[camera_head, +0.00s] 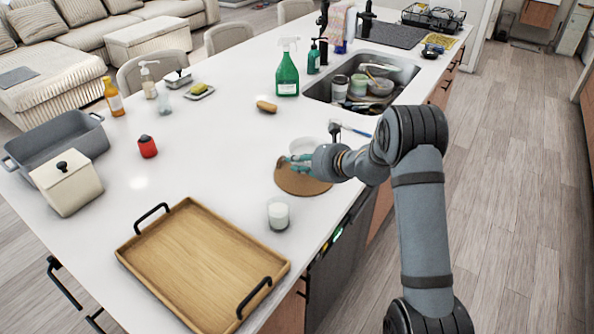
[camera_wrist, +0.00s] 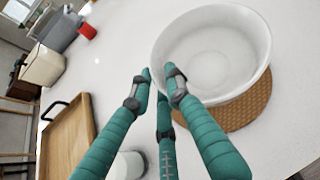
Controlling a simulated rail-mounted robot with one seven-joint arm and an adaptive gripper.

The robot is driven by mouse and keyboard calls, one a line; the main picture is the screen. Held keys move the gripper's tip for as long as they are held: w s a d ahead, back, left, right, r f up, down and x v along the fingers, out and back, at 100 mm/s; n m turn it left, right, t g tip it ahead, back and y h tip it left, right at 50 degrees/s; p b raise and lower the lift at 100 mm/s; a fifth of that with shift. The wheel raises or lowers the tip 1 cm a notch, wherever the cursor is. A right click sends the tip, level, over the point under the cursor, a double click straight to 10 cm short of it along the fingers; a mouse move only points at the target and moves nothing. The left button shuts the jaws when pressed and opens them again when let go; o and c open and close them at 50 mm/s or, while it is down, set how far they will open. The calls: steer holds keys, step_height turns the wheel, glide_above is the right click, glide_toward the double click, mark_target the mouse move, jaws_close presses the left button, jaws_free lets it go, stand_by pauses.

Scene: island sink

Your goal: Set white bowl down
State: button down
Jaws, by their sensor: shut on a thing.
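The white bowl (camera_wrist: 213,55) is large and upright in the wrist view, empty inside. In the head view the bowl (camera_head: 308,145) is partly hidden behind my gripper. My gripper (camera_head: 296,161) has teal fingers; in the wrist view its fingertips (camera_wrist: 160,84) are closed at the bowl's near-left rim, shut on it. A round brown mat (camera_head: 303,186) lies under my gripper in the head view; in the wrist view the mat (camera_wrist: 244,108) shows below and right of the bowl. Whether the bowl touches the mat or counter is unclear.
A wooden tray (camera_head: 205,255) with black handles and a white candle-like cup (camera_head: 278,215) stand nearer on the counter. A green spray bottle (camera_head: 287,74), a brown sponge-like item (camera_head: 266,106) and the filled sink (camera_head: 362,80) are beyond. Counter left of the mat is clear.

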steer(key=shift+w+a+f, duration=0.15)
steer(key=shift+f, duration=0.05)
steer(key=shift+f+p, duration=0.3)
steer(key=shift+f, duration=1.55)
steer(key=shift+f, duration=0.2)
steer(key=c, duration=1.7)
jaws_free()
steer(key=shift+o, duration=0.2)
steer(key=shift+r, duration=0.3)
steer(key=b+v, duration=0.2)
steer(key=v, duration=1)
